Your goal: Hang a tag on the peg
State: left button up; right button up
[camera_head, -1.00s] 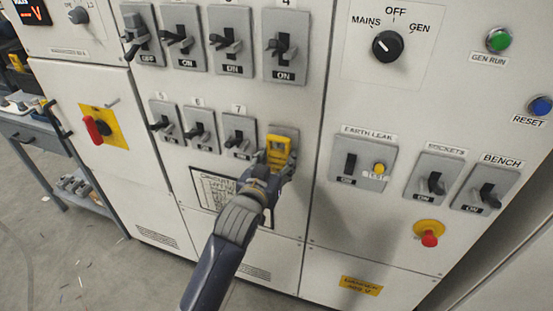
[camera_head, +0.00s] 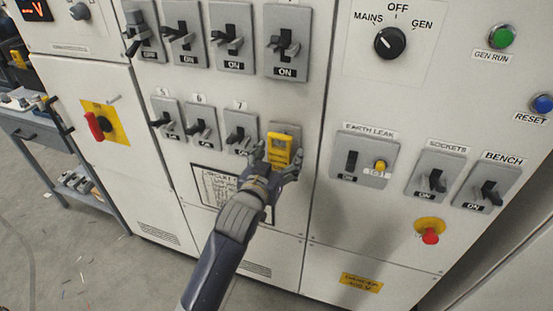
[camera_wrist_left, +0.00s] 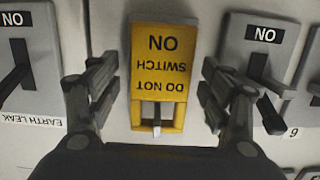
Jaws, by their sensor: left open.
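The yellow tag (camera_head: 279,148) covers the last breaker of the lower row. In the left wrist view the tag (camera_wrist_left: 160,75) appears upside down and reads "DO NOT SWITCH ON". A grey lever (camera_wrist_left: 156,116) shows in the opening of the tag. My left gripper (camera_head: 278,166) is at the tag, open. In the wrist view its fingers (camera_wrist_left: 158,90) stand on either side of the tag, with gaps between. A small thin peg (camera_head: 114,99) sticks out of the cabinet beside the yellow plate of the red-handled switch. My right gripper is not in view.
Breaker 7 (camera_head: 240,134) is close on the left of my gripper. The earth leak switch (camera_head: 364,160) is on the right panel, above a red button (camera_head: 430,236). A blue-grey bench (camera_head: 40,128) stands at far left. Open floor shows at lower left.

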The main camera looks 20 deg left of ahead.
pick_arm(q)
jog(key=s+r, duration=0.2)
jog(key=s, duration=1)
notch_tip(320, 180, down, 22)
jog(key=d+f+m+g, duration=0.1)
jog(key=d+g, duration=0.1)
jog(key=g, duration=0.2)
jog(key=s+f+g, duration=0.2)
jog(key=s+f, duration=0.1)
jog(key=f, duration=0.6)
jog(key=s+f+g, duration=0.1)
jog(key=s+f, duration=0.2)
jog(key=f, duration=0.5)
jog(key=s+a+f+m+g, duration=0.1)
jog(key=s+a+f+g, duration=0.25)
jog(key=s+f, duration=1.05)
jog(key=s+a+f+g, duration=0.2)
jog(key=s+f, duration=0.3)
jog(key=s, duration=0.5)
jog(key=s+a+f+g, duration=0.2)
jog(key=s+f, duration=0.3)
jog(key=s, duration=0.6)
jog(key=shift+a+f+g+y, duration=0.2)
jog(key=shift+a+g+y, duration=0.15)
jog(key=shift+a, duration=0.1)
